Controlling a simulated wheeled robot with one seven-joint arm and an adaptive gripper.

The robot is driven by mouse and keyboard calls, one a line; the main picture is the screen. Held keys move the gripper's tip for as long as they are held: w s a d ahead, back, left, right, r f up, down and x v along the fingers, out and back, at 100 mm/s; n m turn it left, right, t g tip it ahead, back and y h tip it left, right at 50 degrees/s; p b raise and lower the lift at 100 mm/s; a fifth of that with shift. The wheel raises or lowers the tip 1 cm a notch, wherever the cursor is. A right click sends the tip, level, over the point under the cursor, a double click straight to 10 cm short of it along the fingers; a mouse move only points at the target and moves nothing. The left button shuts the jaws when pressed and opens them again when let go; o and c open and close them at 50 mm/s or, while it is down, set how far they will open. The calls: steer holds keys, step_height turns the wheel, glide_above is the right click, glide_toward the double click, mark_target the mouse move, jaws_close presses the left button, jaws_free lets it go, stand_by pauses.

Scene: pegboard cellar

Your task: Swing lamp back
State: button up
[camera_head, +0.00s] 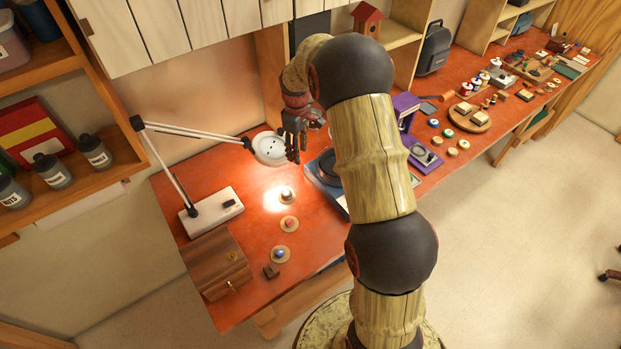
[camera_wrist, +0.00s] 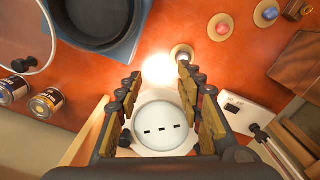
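The white desk lamp has a heavy base (camera_head: 211,212) at the left of the bench. Its jointed arm (camera_head: 180,130) rises and reaches right to a round head (camera_head: 270,150), which is lit and throws a bright spot on the bench. My gripper (camera_head: 292,145) is at the right side of the lamp head, fingers pointing down. In the wrist view my gripper (camera_wrist: 158,82) is open, and the slotted white lamp head (camera_wrist: 163,125) shows between its fingers. I cannot tell whether a finger touches the head. Part of the lamp arm is outside the wrist view.
Several small discs (camera_head: 289,223) with coloured pieces lie below the lamp. A wooden box (camera_head: 215,262) stands at the front left. A blue tray with a dark round dish (camera_wrist: 103,20) lies close by. Two small tins (camera_wrist: 47,103) stand near the wall.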

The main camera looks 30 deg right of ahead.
steer(key=s+a+m+b, duration=0.1)
steer(key=s+a+m, duration=0.3)
steer(key=s, duration=0.7)
step_height(320, 180, up, 8)
steer(key=s+a, duration=0.1)
steer(key=shift+m, duration=0.8)
steer(key=s, duration=0.1)
steer(key=s+a+f, duration=0.1)
steer(key=s+a, duration=0.1)
steer(key=shift+s+f, duration=0.2)
steer(key=shift+s, duration=0.15)
steer(key=s+a+r+t+b, duration=0.1)
steer(key=s+a+t+b, duration=0.1)
steer(key=s+a+b, duration=0.4)
steer(key=s+a+r+t+b, duration=0.1)
steer(key=s+a+t+b, duration=0.2)
steer(key=s+a+b, duration=0.4)
steer(key=s+b, duration=0.1)
steer(key=s, duration=0.3)
steer(key=shift+s+a+t+b, duration=0.15)
steer(key=shift+s+t+b, duration=0.15)
steer(key=shift+s, duration=0.1)
